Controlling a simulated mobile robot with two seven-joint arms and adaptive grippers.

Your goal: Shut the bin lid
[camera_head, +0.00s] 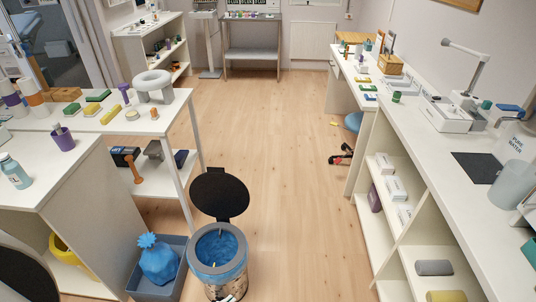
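The bin (211,278) stands on the floor at the bottom centre, a round container with a patterned outside and a pale rim. A blue liner (218,246) shows inside it. Its round black lid (220,193) is open, raised at the far side of the rim and tilted back. A small light and dark part shows at the bin's front foot, cut by the picture edge; I cannot tell what it is. Neither of my grippers is in view.
A grey tub (150,291) with a tied blue bag (158,261) stands close left of the bin. A white shelf unit (105,205) and table (180,110) fill the left. A long white counter (425,140) runs along the right. The wooden floor (290,190) between is clear.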

